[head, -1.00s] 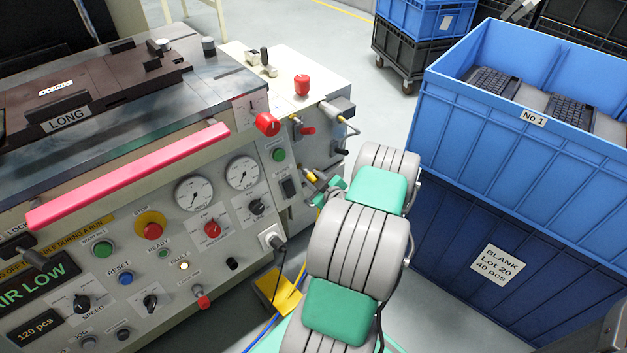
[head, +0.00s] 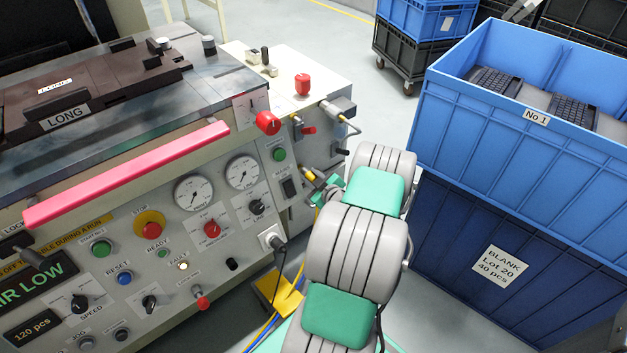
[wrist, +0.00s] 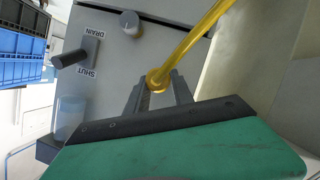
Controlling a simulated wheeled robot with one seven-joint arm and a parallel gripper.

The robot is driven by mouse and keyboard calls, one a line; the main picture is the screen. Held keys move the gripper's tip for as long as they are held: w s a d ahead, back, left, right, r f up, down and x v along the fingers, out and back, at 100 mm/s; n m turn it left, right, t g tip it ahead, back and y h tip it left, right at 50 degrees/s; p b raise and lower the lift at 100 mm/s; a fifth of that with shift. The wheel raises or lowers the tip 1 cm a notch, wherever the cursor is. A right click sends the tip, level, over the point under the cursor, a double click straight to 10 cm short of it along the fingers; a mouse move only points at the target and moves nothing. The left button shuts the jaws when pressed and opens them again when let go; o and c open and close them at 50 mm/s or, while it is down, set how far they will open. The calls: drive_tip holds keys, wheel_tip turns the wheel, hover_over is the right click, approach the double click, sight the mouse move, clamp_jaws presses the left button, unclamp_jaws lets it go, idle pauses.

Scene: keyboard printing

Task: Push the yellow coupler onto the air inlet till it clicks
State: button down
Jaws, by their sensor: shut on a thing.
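The yellow coupler (wrist: 157,80) is between the two fingers of my gripper (wrist: 160,92) in the wrist view, and the fingers are shut on it. A yellow hose (wrist: 196,38) runs from it to the upper right. In the head view the yellow coupler (head: 309,173) shows small at the right-hand side of the machine, and my gripper (head: 327,187) is partly hidden by my arm.
The machine front (head: 215,265) is on the left. Blue crates (head: 480,120) stand on the right. A yellow block (head: 280,293) and cables are on the floor.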

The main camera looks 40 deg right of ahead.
drive_tip(key=shift+w+d, duration=0.1)
drive_tip(key=shift+w, duration=0.4)
drive_tip(key=shift+s+b, duration=0.15)
drive_tip(key=shift+b, duration=0.4)
drive_tip(key=shift+w, duration=0.25)
idle(0.5)
drive_tip(key=c, duration=1)
unclamp_jaws()
drive_tip(key=shift+s+a+b, duration=0.2)
drive_tip(key=shift+s, duration=1.3)
drive_tip(key=shift+s+a+b, duration=0.15)
drive_tip(key=shift+s, duration=1.35)
drive_tip(key=shift+r, duration=0.1)
